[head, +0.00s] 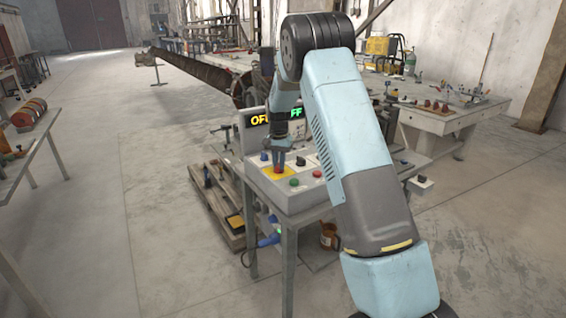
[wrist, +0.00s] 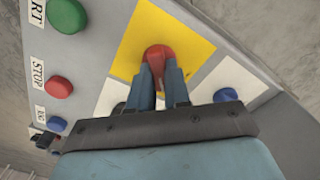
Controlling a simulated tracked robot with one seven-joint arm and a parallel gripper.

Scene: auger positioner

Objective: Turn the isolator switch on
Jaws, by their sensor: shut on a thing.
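The isolator switch is a red knob (wrist: 158,54) on a yellow square plate (wrist: 190,42) of a grey control panel. My gripper (wrist: 160,78) points at the panel, and its two fingers are closed on the red knob from either side. In the head view my gripper (head: 278,166) reaches down to the yellow plate (head: 267,174) at the panel's left part. The knob is largely hidden there by the fingers. In the wrist view the fingers also hide the knob's lower part, so its exact angle is hard to tell.
A green START button (wrist: 66,15), a red STOP button (wrist: 59,87) and a small blue button (wrist: 57,124) line the panel's left side in the wrist view. Another blue knob (wrist: 225,95) is close on the right. A lit display (head: 262,117) stands behind the panel.

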